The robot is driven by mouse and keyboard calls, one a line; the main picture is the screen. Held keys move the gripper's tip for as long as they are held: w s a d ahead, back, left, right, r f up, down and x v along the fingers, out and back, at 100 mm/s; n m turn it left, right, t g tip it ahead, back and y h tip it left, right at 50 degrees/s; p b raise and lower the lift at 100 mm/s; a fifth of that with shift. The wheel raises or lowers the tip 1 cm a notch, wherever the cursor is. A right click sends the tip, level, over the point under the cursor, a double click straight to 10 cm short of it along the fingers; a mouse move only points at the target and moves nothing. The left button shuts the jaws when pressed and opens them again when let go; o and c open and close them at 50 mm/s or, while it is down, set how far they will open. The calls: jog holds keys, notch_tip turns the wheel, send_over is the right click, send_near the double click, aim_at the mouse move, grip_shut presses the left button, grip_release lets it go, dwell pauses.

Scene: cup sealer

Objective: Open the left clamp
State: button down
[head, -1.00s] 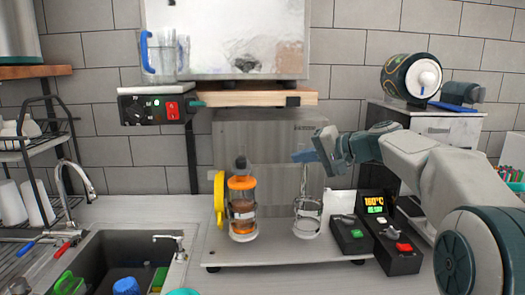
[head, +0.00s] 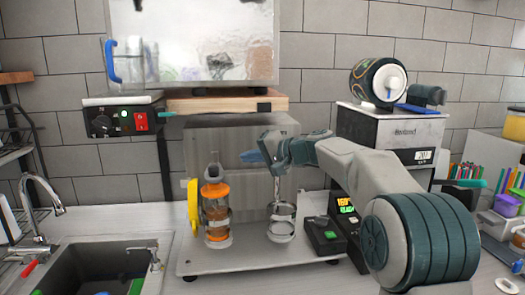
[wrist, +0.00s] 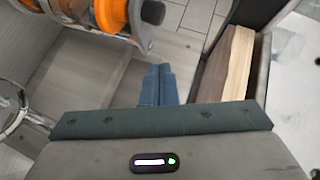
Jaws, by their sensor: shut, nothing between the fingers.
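The left clamp (head: 218,238) is a metal band low around a clear orange-topped jar (head: 216,197) with brown contents, standing upright on the sealer's base plate. Whether the band is fastened cannot be told. In the wrist view the jar's orange part (wrist: 111,14) shows at the top left. The right clamp (head: 281,237), a metal ring holder, stands to its right and looks empty.
A yellow part (head: 198,210) stands just left of the jar. Control boxes (head: 322,237) sit right of the right clamp. A sink (head: 120,262) is at left.

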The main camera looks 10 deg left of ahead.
aim_at(214, 169)
jog(key=a+f+p, duration=0.1)
jog(key=a+f, duration=0.1)
jog(key=a, duration=0.4)
jog(key=shift+s+f, duration=0.15)
jog(key=shift+f, duration=0.05)
jog(key=shift+f, duration=0.1)
